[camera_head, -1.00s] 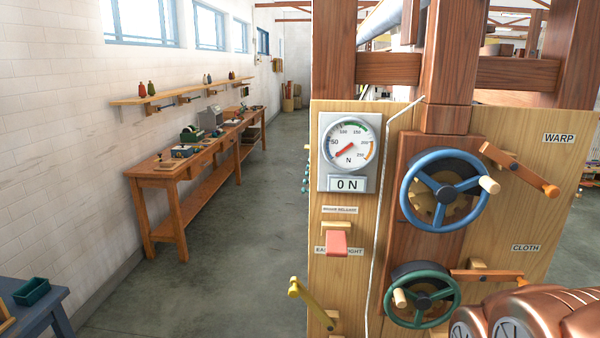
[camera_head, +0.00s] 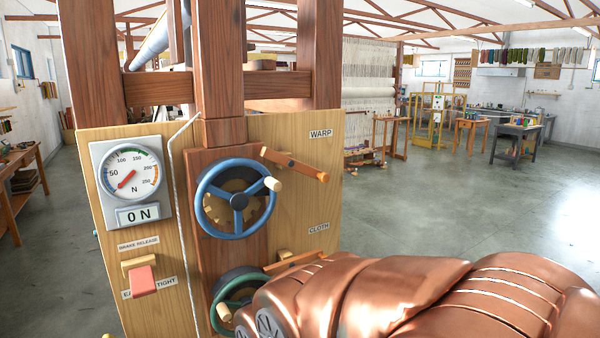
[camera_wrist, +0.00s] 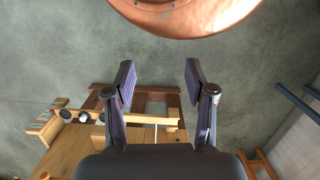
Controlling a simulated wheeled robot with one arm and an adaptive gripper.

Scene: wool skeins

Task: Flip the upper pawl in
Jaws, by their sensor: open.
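The upper pawl (camera_head: 295,163) is an orange-brown lever on the panel, just right of the blue handwheel (camera_head: 237,200) and below the WARP label (camera_head: 320,133). It slopes down to the right, with its right end out from the wheel. A toothed wheel shows partly behind the blue wheel's spokes. A lower pawl (camera_head: 295,261) sits by the green handwheel (camera_head: 238,300), partly hidden by my copper arm. My gripper (camera_wrist: 160,80) is open and empty in the wrist view, with no pawl visible between its fingers. It is not seen in the head view.
Open floor (camera_head: 450,200) lies to the right, with tables (camera_head: 516,132) farther back.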

